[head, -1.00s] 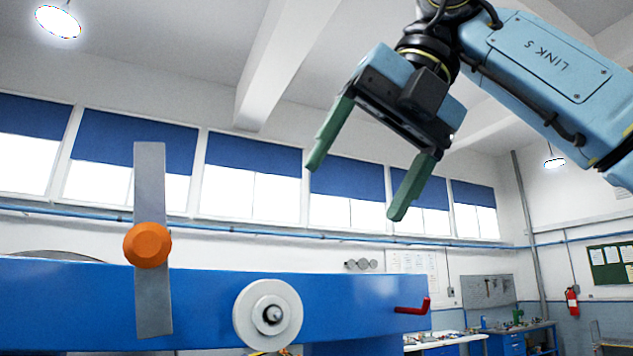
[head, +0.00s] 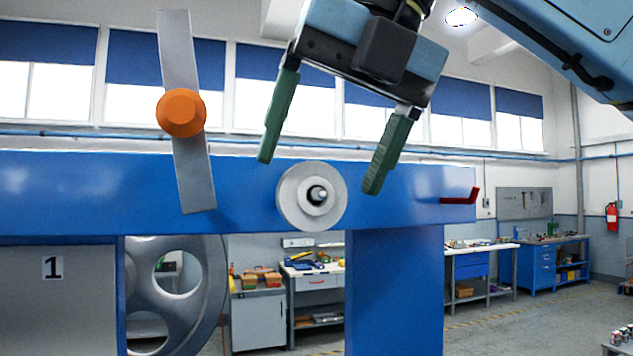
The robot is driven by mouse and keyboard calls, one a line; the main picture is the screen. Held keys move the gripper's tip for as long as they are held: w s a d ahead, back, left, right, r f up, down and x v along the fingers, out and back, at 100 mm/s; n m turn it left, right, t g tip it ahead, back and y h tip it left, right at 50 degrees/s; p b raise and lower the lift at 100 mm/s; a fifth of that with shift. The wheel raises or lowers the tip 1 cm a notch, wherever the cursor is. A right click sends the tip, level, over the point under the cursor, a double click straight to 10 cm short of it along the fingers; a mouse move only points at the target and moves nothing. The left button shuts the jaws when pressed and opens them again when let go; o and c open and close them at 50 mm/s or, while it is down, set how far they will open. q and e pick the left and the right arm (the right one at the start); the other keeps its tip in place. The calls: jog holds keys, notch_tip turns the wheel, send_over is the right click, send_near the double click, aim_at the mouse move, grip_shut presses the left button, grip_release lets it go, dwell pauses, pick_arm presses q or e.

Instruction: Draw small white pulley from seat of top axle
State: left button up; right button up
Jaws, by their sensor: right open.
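The small white pulley (head: 294,210) sits on the top axle (head: 318,195), whose grey end shows at its centre, on the front of a blue beam (head: 405,205). My right gripper (head: 317,175) is open and empty. Its two green fingers point down just above the pulley in the picture, the left fingertip up and left of it, the right fingertip close to its right rim. I cannot tell how far in front of the pulley the fingers are. My left gripper is not in view.
A grey metal bar (head: 195,175) with an orange knob (head: 181,113) stands left of the pulley. A red handle (head: 461,197) sticks out at the beam's right end. A blue post (head: 394,290) runs down below the beam, beside a large grey wheel (head: 208,295).

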aim_at(323, 165)
jog(key=shift+x, duration=1.7)
jog(key=c, duration=1.1)
